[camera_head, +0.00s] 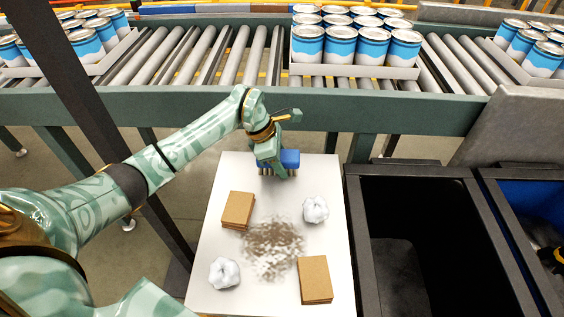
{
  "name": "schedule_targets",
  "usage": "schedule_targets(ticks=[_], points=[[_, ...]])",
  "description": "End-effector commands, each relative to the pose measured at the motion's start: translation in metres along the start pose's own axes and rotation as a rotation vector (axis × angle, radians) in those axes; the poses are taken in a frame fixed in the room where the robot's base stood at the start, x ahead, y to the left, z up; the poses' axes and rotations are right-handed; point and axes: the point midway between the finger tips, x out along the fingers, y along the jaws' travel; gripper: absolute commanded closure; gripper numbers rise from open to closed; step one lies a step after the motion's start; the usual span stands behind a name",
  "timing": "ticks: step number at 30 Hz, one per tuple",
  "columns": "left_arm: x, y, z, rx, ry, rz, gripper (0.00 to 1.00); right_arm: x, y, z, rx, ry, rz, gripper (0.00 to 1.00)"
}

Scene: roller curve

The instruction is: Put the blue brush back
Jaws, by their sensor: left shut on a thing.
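The blue brush (291,158) is at the far end of the white table (212,262), bristles down. My left gripper (275,167) is shut on it from above, and hides part of the brush. The bristles are at or just above the table top; I cannot tell if they touch it. My right gripper is not in view.
On the table lie two stacks of brown cardboard (238,209), two crumpled white balls (315,209) and a patch of brown dirt (272,247). A black bin (400,260) and a blue-lined bin (520,200) stand at right. A roller conveyor (240,55) with trays of cans runs behind.

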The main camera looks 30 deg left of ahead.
Motion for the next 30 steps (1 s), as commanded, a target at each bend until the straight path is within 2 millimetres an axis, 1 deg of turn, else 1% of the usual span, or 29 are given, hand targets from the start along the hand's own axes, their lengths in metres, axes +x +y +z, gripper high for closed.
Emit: schedule_targets(ticks=[8,9,11,12,19,22,26,30], points=[[0.001,0.0,-0.001,0.001,0.001,0.001,0.76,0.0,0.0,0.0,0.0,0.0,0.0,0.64],[0.002,0.0,-0.001,0.001,0.002,0.002,0.52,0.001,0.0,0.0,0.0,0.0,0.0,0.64],[0.001,0.0,-0.001,0.001,0.001,0.002,0.35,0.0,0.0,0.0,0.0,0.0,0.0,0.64],[0.001,0.0,-0.001,0.0,0.001,0.001,0.33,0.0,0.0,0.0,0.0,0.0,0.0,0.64],[0.001,0.0,0.0,0.001,0.001,0.001,0.33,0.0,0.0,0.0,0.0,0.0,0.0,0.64],[-0.005,0.0,0.001,0.001,0.001,0.002,0.33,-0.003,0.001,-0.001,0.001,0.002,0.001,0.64],[-0.029,0.001,0.001,0.003,0.002,0.007,0.33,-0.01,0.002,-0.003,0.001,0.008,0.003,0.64],[-0.065,0.001,0.002,0.004,0.001,0.008,0.33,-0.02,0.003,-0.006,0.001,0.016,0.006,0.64]])
